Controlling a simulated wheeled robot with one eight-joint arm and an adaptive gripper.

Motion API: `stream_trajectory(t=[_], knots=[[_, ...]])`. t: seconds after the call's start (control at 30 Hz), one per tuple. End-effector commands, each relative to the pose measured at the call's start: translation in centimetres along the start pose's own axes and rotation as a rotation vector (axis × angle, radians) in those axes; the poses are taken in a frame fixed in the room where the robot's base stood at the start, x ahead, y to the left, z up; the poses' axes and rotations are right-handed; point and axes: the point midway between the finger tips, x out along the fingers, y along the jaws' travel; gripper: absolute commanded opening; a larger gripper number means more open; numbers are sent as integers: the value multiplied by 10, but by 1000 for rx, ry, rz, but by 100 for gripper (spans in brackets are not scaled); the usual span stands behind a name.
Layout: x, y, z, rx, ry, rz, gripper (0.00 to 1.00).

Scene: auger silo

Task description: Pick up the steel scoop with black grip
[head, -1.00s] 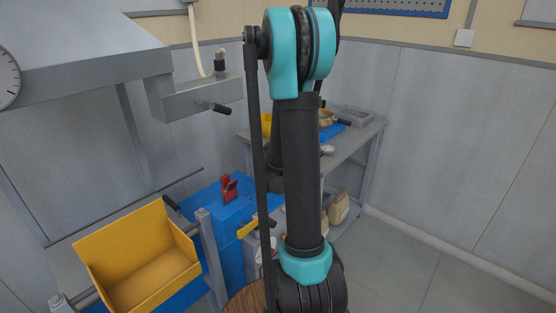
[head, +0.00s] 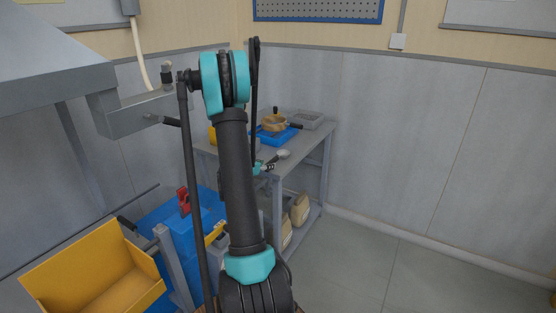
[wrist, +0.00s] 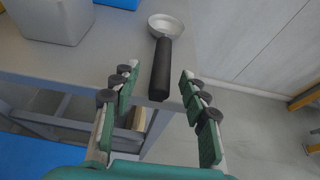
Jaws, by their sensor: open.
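The steel scoop with black grip (wrist: 164,57) lies near the edge of the grey bench in the wrist view. Its round steel bowl points away from me and its black handle points toward me, reaching past the bench edge. My gripper (wrist: 158,92) is open, with one green-padded finger on each side of the handle's near end. In the head view the scoop's bowl (head: 284,154) shows on the bench beside my gripper (head: 264,167), which is small there and partly hidden by my arm.
The grey bench (head: 309,137) also bears a blue tray (head: 283,138) with a sieve (head: 274,122) and a grey box (head: 308,120). Sacks (head: 300,209) stand on its lower shelf. A yellow bin (head: 92,280) and a blue cabinet (head: 164,230) stand left. The floor to the right is clear.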

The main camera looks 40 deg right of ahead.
Motion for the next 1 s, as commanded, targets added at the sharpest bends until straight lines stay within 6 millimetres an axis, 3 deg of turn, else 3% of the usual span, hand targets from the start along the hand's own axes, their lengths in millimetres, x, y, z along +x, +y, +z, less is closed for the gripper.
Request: stream_trajectory(t=[0.27, 0.53, 0.8, 1.0], knots=[[16, 0, 1, 1, 0, -1, 45], [53, -2, 3, 2, 0, -1, 45], [57, -1, 3, 1, 0, 0, 45], [57, -1, 3, 1, 0, 0, 20]])
